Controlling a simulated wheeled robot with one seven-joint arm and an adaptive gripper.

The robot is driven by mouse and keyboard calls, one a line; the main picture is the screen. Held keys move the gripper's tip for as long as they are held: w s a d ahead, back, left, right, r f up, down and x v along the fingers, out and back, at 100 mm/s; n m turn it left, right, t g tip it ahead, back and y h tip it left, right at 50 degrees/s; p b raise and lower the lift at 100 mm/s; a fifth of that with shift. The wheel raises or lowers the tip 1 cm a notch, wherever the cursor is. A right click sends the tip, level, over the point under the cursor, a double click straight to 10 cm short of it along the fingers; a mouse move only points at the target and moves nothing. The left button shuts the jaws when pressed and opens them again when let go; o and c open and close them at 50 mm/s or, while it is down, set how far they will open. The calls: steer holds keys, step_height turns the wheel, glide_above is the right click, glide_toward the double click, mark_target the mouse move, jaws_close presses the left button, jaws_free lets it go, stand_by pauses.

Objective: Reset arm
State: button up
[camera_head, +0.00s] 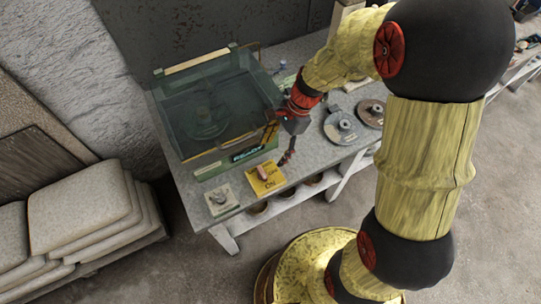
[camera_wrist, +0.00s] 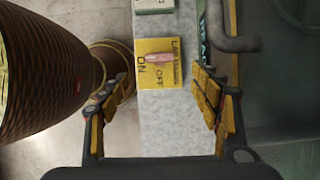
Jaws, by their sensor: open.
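My gripper (camera_head: 290,150) hangs over the front part of the grey workbench, right of the glass-lidded box. In the wrist view my gripper (camera_wrist: 160,102) is open, with its yellow-padded fingers wide apart and nothing between them. A yellow switch plate (camera_wrist: 158,72) with a pinkish lever and the words ON and OFF lies beyond the fingertips. The same switch plate (camera_head: 266,178) lies on the bench near its front edge in the head view. Part of my gripper is hard to make out in the head view because it is small and dark.
A glass-lidded box (camera_head: 205,85) with a READY label stands on the workbench (camera_head: 305,172). A small dial box (camera_head: 221,200) is left of the switch. Grey discs (camera_head: 340,128) lie right of my gripper. Stacked sacks (camera_head: 80,215) are at left.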

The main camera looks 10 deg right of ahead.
steer(key=shift+d+r, duration=0.1)
steer(key=shift+r, duration=0.2)
stand_by(0.4)
steer(key=s+d+r+n+t+h+b, duration=0.2)
steer(key=s+d+r+n+t, duration=0.1)
steer(key=s+r+n, duration=0.4)
steer(key=s+d+r+n+t+h+b, duration=0.2)
steer(key=s+r+n, duration=0.5)
steer(key=r, duration=0.4)
steer(key=shift+s+d+n+t+b, duration=0.15)
steer(key=shift+d+n+t+b, duration=0.3)
steer(key=shift+d+t, duration=0.55)
